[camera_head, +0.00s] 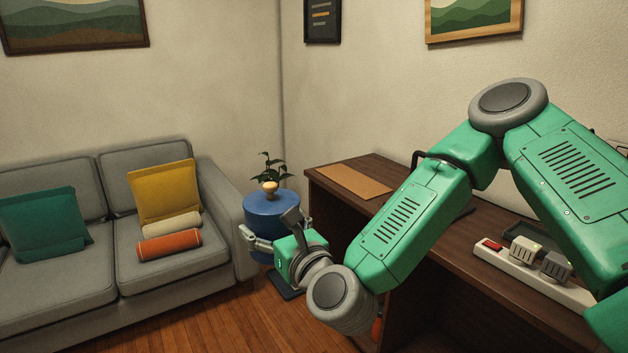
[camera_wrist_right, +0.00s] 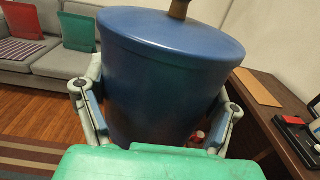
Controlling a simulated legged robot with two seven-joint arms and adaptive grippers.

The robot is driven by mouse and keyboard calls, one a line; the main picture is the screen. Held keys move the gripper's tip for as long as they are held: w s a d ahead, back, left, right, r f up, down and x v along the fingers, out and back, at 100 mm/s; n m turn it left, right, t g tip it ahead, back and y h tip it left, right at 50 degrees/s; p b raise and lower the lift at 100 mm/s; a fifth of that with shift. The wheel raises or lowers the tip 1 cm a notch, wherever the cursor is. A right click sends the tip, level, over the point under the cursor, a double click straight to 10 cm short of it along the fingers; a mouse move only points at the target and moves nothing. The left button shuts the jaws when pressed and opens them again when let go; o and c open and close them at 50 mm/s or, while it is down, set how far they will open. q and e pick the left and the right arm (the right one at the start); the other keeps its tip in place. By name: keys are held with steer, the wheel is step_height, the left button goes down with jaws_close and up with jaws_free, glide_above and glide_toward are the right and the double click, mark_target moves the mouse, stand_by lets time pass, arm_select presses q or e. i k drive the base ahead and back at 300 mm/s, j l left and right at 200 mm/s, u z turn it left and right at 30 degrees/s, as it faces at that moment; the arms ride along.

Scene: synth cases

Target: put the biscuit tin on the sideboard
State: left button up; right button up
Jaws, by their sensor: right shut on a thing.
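The biscuit tin (camera_head: 268,208) is a blue round tin with a lid and a pale knob, upright beside the left end of the sideboard in the head view. My right gripper (camera_head: 273,230) is shut on it, with one finger on each side. In the right wrist view the tin (camera_wrist_right: 160,75) fills the middle between the fingers of my right gripper (camera_wrist_right: 160,108); its underside is hidden. The sideboard (camera_head: 345,207) is dark wood and runs along the right wall, partly covered by my right arm. My left gripper is out of view.
A brown mat (camera_head: 355,181) lies on the sideboard's far left end. A white power strip (camera_head: 520,268) with plugs lies on its near part. A grey sofa (camera_head: 60,305) with cushions stands left. A plant (camera_head: 271,166) shows behind the tin. Wooden floor (camera_head: 215,315) is open between.

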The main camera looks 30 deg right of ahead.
mark_target(395, 178)
steer(key=i+j+z, duration=0.25)
steer(key=i, duration=0.3)
steer(key=i+j+z, duration=0.1)
steer(key=i+z, duration=0.15)
steer(key=i, duration=0.3)
steer(key=i+j+z, duration=0.2)
steer(key=i+j, duration=0.15)
steer(key=i, duration=0.15)
steer(key=i+j+z, duration=0.2)
steer(key=z, duration=0.2)
steer(key=i+j+z, duration=0.5)
steer(key=j+z, duration=0.15)
steer(key=z, duration=0.15)
steer(key=i+j+z, duration=0.15)
steer(key=j+z, duration=0.25)
steer(key=i+l+z, duration=0.1)
steer(key=i, duration=0.85)
